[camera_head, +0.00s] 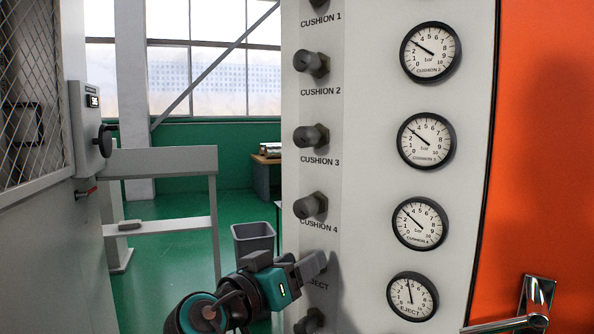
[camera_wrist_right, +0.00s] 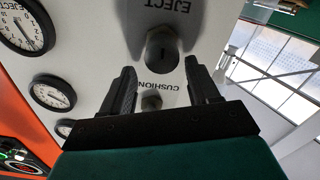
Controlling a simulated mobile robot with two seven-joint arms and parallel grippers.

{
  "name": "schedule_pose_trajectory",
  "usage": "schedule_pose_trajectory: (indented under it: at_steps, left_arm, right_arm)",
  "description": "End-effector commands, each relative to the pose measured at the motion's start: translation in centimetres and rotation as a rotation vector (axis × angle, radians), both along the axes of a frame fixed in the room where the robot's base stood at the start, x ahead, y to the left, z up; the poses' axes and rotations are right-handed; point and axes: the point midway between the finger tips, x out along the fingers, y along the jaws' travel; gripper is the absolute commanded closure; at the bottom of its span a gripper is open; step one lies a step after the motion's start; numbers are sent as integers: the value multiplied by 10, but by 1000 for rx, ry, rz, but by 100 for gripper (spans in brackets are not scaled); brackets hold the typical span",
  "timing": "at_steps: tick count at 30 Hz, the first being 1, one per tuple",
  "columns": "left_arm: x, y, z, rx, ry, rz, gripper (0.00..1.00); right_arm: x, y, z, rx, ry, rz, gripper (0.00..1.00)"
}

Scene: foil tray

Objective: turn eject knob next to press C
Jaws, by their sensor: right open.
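The control panel (camera_head: 350,230) carries a column of dark grey knobs with labels beneath them. The eject knob (camera_wrist_right: 162,48) shows in the right wrist view, which is upside down, beside its EJECT label. My right gripper (camera_head: 316,262) is at this knob's height, just above the EJECT label in the head view, and hides the knob there. In the wrist view the right gripper (camera_wrist_right: 161,68) is open, its two fingers either side of the line to the knob. The knob appears just beyond the fingertips; contact is not visible. No press C label shows. My left gripper is out of view.
The cushion 4 knob (camera_head: 311,207) sits directly above, and another knob (camera_head: 309,321) sits below. The eject gauge (camera_head: 412,297) is to the right. An orange panel (camera_head: 545,180) with a metal handle (camera_head: 535,300) stands farther right. A grey bin (camera_head: 253,240) stands behind.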

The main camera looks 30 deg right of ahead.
Motion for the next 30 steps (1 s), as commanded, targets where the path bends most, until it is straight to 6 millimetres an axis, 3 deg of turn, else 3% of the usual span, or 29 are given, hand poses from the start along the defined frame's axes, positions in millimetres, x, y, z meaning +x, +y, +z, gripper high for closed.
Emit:
schedule_pose_trajectory:
  at_steps: [9,18,24,30]
  left_arm:
    - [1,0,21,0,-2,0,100]
    - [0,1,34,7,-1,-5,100]
    - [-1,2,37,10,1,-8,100]
    - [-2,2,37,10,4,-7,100]
  right_arm:
    - [0,0,82,2,-8,0,40]
    - [0,0,151,1,-5,1,40]
    - [0,0,176,0,-3,0,40]
    - [0,0,182,0,0,0,40]
